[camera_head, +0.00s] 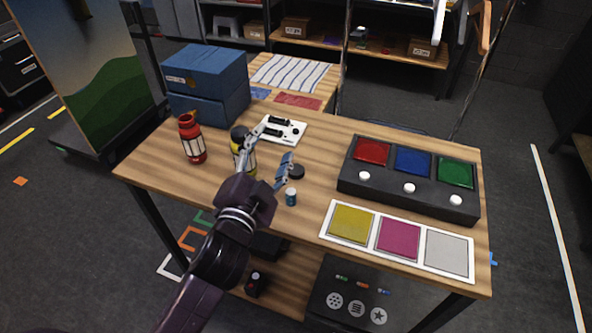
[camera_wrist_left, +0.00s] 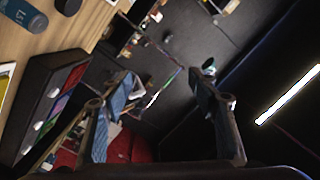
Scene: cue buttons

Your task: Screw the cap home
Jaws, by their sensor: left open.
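A red bottle (camera_head: 192,140) with a pale label stands upright on the wooden table. A yellow bottle (camera_head: 240,158) with a dark top stands to its right, partly hidden by my left gripper. A black round cap (camera_head: 297,172) lies on the table right of the gripper; it also shows at the top of the left wrist view (camera_wrist_left: 68,5). A small blue can (camera_head: 291,197) stands just in front of the cap. My left gripper (camera_head: 272,147) is open, its fingers spread above the table between the yellow bottle and the cap. I see nothing between the fingers.
A black box (camera_head: 350,186) with red, blue and green panels and white buttons stands at the right. A white-framed strip of yellow, magenta and grey squares (camera_head: 374,254) lies before it. Blue boxes (camera_head: 215,108) stand back left. A white plate with black parts (camera_head: 295,131) lies behind the gripper.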

